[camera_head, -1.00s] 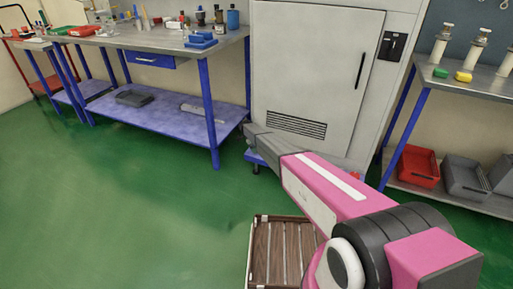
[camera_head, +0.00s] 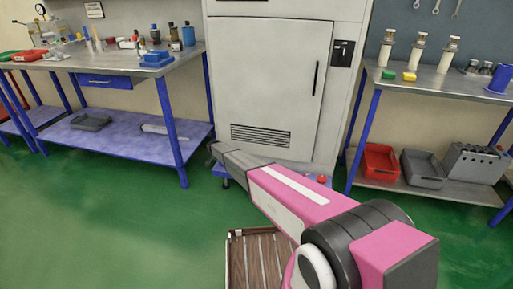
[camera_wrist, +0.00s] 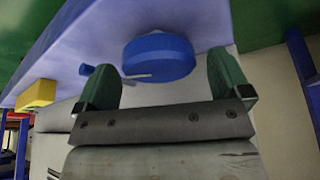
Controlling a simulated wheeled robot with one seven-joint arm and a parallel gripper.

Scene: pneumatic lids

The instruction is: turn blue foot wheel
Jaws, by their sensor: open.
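A round blue foot wheel (camera_wrist: 158,56) shows in the wrist view, under a pale blue surface (camera_wrist: 75,45). My gripper (camera_wrist: 160,68) has two green fingers spread apart, one to each side of the wheel in the picture. No contact between fingers and wheel shows, and nothing is held. A thin grey bar sits at the wheel's lower left edge. In the head view my gripper (camera_head: 222,150) is low at the foot of the grey cabinet (camera_head: 265,85), and its fingers are too small to tell.
The cabinet stands on a blue base with a red knob (camera_head: 322,179). A left bench (camera_head: 130,66) and a right bench (camera_head: 440,82) flank it. A slatted wooden crate (camera_head: 258,235) lies on the floor below my arm. Green floor is clear at left.

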